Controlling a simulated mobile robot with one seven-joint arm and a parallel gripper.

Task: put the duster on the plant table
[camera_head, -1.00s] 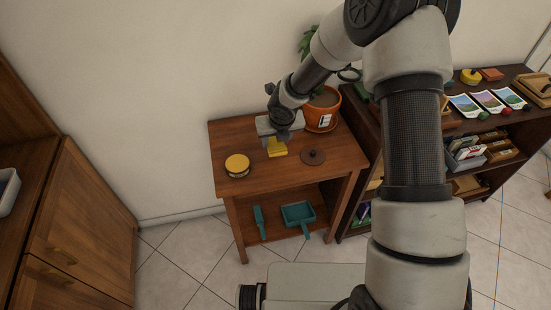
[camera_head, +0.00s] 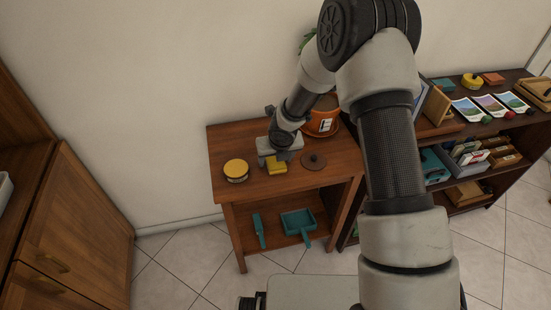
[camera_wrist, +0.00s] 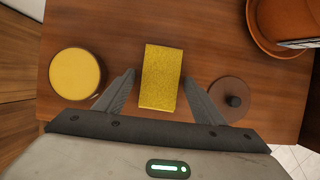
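The duster, which I take to be the yellow block (camera_head: 277,168), lies flat on the brown wooden plant table (camera_head: 228,140). It sits between a round yellow-topped tin and a brown lid. My gripper (camera_head: 275,162) is right above and behind it. In the wrist view the yellow block (camera_wrist: 161,77) lies between my two spread fingers (camera_wrist: 159,80), with a gap on each side. The gripper is open and holds nothing. The plant pot (camera_head: 322,118) stands at the back right of the table, partly hidden by my arm.
The yellow-topped tin (camera_head: 236,170) is left of the block; the knobbed brown lid (camera_head: 313,161) is right. A teal brush (camera_head: 258,231) and dustpan (camera_head: 298,223) are on the lower shelf. A filled bookshelf (camera_head: 470,125) stands right, a wooden cabinet (camera_head: 75,225) left.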

